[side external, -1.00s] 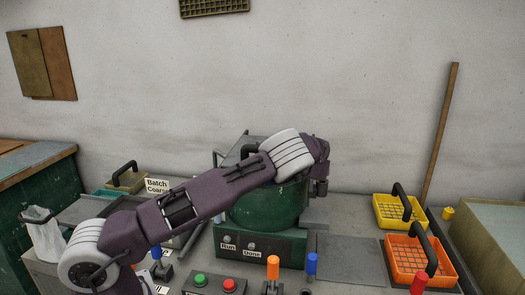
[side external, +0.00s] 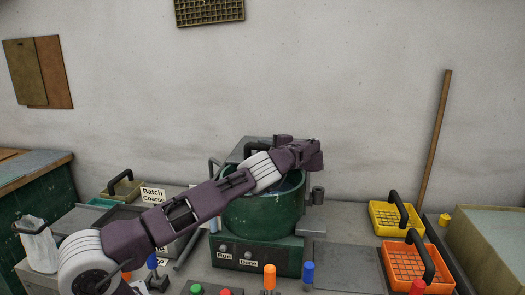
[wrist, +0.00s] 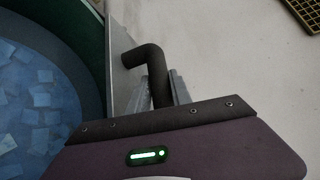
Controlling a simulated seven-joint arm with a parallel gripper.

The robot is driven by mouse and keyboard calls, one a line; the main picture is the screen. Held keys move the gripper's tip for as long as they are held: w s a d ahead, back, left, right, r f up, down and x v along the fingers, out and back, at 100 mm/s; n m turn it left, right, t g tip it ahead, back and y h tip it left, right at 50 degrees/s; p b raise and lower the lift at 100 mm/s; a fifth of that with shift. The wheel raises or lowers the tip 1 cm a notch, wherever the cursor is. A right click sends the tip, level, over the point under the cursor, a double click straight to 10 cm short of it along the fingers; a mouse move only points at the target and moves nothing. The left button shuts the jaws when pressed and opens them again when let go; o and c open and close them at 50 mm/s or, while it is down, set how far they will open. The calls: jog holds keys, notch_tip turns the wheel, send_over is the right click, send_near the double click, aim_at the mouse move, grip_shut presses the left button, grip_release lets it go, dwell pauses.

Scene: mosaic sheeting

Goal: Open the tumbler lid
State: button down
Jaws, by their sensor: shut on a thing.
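The green tumbler (side external: 262,218) stands on its base in the middle of the side view. Its grey lid (side external: 236,152) is raised, standing steeply at the back of the bowl. In the wrist view the lid (wrist: 120,60) shows edge-on beside the open bowl, where pale blue tiles (wrist: 40,95) lie in bluish liquid. The lid's black bent handle (wrist: 158,80) runs between the fingers of my gripper (wrist: 163,92), which is shut on it. In the side view my wrist is above the bowl and my fingertips are hidden.
A yellow basket (side external: 390,222) and an orange basket (side external: 405,264) with black handles stand at the right. Control buttons and colored levers (side external: 269,275) are in front. A "Batch Coarse" sign (side external: 153,195) stands left. A wooden stick (side external: 434,150) leans on the wall.

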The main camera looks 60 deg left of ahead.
jog(key=c, duration=1.2)
grip_release()
jog(key=shift+o, duration=0.2)
jog(key=d, duration=0.4)
jog(key=d+r, duration=0.1)
jog(key=d, duration=0.2)
